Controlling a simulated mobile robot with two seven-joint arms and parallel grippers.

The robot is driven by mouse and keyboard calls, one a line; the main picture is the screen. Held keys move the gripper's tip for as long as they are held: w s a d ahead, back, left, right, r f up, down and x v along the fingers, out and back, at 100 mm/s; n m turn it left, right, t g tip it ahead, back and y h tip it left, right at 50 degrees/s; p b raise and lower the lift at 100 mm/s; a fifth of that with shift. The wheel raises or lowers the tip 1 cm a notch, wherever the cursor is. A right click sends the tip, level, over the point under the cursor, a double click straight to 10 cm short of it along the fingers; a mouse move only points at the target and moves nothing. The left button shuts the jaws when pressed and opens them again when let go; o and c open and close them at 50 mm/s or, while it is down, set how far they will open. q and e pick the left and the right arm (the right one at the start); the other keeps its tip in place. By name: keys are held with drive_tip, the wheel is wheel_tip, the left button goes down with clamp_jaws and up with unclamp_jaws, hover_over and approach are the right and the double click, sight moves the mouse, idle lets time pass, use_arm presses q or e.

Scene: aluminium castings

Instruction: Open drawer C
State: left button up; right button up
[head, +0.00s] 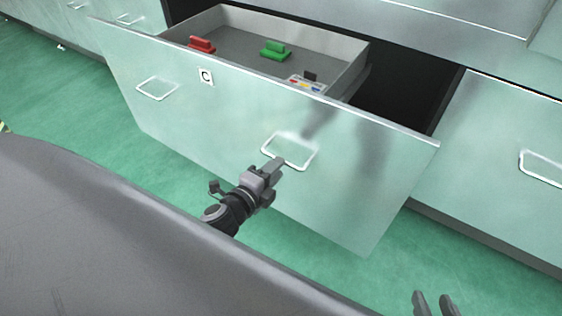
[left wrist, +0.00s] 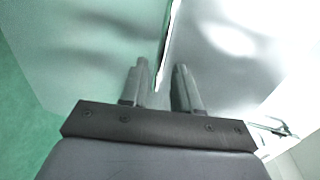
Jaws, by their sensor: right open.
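Drawer C has a pale green front (head: 225,125) with a white label (head: 206,77) marked C. It stands pulled well out of the cabinet, its grey inside showing. Its front has two white wire handles, a left one (head: 140,91) and a right one (head: 309,158). My left gripper (head: 278,165) is at the lower edge of the right handle. My right gripper (head: 434,301) is open and empty at the bottom right, away from the drawer.
Inside the drawer lie a red piece (head: 201,44), a green piece (head: 275,51) and a small tray (head: 307,84) with coloured spots. Another closed drawer front (head: 500,150) with a handle is to the right. Green floor (head: 400,262) shows below the drawer.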

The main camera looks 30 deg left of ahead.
use_arm(q)
drive_tip(key=v, duration=0.2)
drive_tip(key=shift+s, duration=0.25)
use_arm(e)
drive_tip(key=shift+s+d+f, duration=0.15)
drive_tip(key=shift+s, duration=0.05)
drive_tip(key=shift+f, duration=0.1)
use_arm(q)
drive_tip(key=s+d+r+n+g+h+p, duration=0.1)
drive_tip(key=s+d+n+g, duration=0.1)
drive_tip(key=s+d+n, duration=0.35)
drive_tip(key=s+d+r+n+g+h+p, duration=0.1)
drive_tip(key=s+d+n+g+h, duration=0.15)
drive_tip(key=s+n, duration=0.6)
drive_tip(key=a+r+n+y+p, duration=0.2)
drive_tip(key=a+r+p, duration=0.2)
drive_tip(key=r+p, duration=0.9)
drive_tip(key=p, duration=0.8)
drive_tip(key=shift+s+r+g+p, duration=0.25)
drive_tip(key=shift+s+g+p, duration=0.05)
drive_tip(key=shift+g, duration=0.05)
use_arm(e)
drive_tip(key=s+d+r+h, duration=0.1)
drive_tip(key=d+r, duration=0.1)
drive_tip(key=r, duration=0.5)
drive_tip(key=s+d+r+m+g, duration=0.1)
drive_tip(key=d+r, duration=0.1)
drive_tip(key=r, duration=0.5)
drive_tip(key=shift+s+d+r+h, duration=0.3)
drive_tip(key=shift+r+h, duration=0.1)
